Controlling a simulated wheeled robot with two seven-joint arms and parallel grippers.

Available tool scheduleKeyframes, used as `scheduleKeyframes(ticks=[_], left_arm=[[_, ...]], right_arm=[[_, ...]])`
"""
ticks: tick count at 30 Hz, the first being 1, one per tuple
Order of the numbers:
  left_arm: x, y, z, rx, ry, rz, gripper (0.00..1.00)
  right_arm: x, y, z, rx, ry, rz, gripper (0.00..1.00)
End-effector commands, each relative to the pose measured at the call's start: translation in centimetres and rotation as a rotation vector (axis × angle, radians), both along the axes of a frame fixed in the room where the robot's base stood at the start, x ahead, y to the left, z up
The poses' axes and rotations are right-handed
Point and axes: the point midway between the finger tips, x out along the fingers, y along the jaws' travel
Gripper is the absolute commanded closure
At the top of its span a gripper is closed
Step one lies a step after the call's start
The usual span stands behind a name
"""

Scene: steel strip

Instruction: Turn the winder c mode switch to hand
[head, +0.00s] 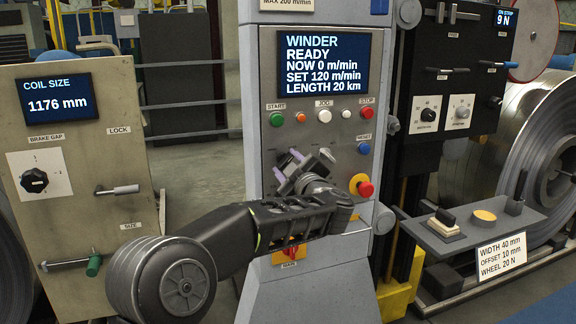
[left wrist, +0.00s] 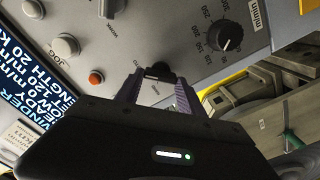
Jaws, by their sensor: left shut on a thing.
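The winder panel (head: 260,140) is a grey upright cabinet with a lit display (head: 320,64) reading WINDER, READY, NOW 0 m/min, SET 120 m/min. My left gripper (head: 303,165) is at the panel face below the button row and covers what lies behind it. In the left wrist view its two fingers (left wrist: 158,90) are shut on a small black switch knob (left wrist: 158,70) in front of a light plate. I take this knob for the mode switch; its pointer and position words cannot be read. My right gripper is not in view.
START (head: 277,119), JOG (head: 324,115) and STOP (head: 364,112) buttons sit just above. A red stop knob (head: 365,188) on yellow is at the right, a red MAIN switch (head: 291,253) below. A black speed dial (left wrist: 228,37) is close to the fingers in the left wrist view.

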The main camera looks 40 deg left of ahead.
Motion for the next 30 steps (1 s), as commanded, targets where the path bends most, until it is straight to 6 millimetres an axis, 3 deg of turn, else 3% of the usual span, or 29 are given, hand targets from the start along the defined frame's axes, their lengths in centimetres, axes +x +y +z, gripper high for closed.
scheduleKeyframes(ticks=[11,30], left_arm=[[0.0,0.0,0.0,-0.001,0.000,0.001,0.95],[0.0,0.0,-0.3,-0.104,-0.150,-0.001,0.95]], right_arm=[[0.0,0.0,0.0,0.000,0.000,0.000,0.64],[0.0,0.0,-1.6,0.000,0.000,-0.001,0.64]])
